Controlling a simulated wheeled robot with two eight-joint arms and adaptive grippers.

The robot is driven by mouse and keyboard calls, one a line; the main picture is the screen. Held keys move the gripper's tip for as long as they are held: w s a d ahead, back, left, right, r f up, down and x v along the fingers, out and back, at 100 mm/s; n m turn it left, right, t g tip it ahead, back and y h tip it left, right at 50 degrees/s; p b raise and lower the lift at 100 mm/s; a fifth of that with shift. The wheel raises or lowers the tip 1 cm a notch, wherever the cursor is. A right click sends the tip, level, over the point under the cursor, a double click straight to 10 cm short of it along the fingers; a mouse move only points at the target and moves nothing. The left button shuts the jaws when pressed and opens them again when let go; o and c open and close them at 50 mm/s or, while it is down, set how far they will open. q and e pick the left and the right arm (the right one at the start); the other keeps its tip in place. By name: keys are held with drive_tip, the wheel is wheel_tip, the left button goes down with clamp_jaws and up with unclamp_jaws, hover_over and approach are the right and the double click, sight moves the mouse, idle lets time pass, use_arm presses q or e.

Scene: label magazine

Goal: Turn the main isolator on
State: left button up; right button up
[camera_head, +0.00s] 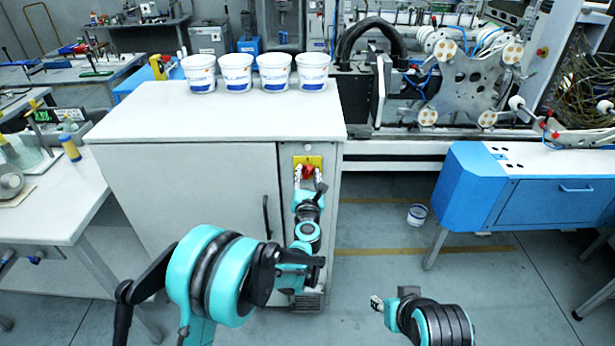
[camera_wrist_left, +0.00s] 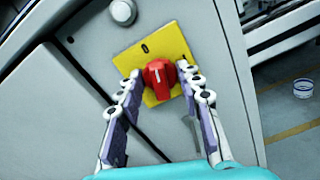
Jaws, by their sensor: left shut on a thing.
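The main isolator is a red rotary knob (camera_head: 308,171) on a yellow plate (camera_head: 316,160), set in the narrow front panel of a grey cabinet.
Several white buckets (camera_head: 236,72) stand on the cabinet top (camera_head: 200,112). The cabinet has a dark door handle (camera_head: 267,217) left of the knob. A blue bench (camera_head: 540,200) stands at right. A small white bucket (camera_head: 417,214) is on the otherwise clear floor.

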use_arm(q)
drive_tip(key=m, duration=0.3)
drive_tip(key=shift+m+b, duration=0.35)
drive_tip(key=shift+m, duration=0.05)
drive_tip(key=m, duration=0.3)
drive_tip(key=shift+m, duration=0.3)
drive_tip(key=m+b, duration=0.1)
drive_tip(key=m, duration=0.2)
drive_tip(key=shift+d+m, duration=0.1)
drive_tip(key=shift+m, duration=1.9)
drive_tip(key=o, duration=1.1)
drive_tip(key=shift+f, duration=0.1)
drive_tip(key=shift+o, duration=0.2)
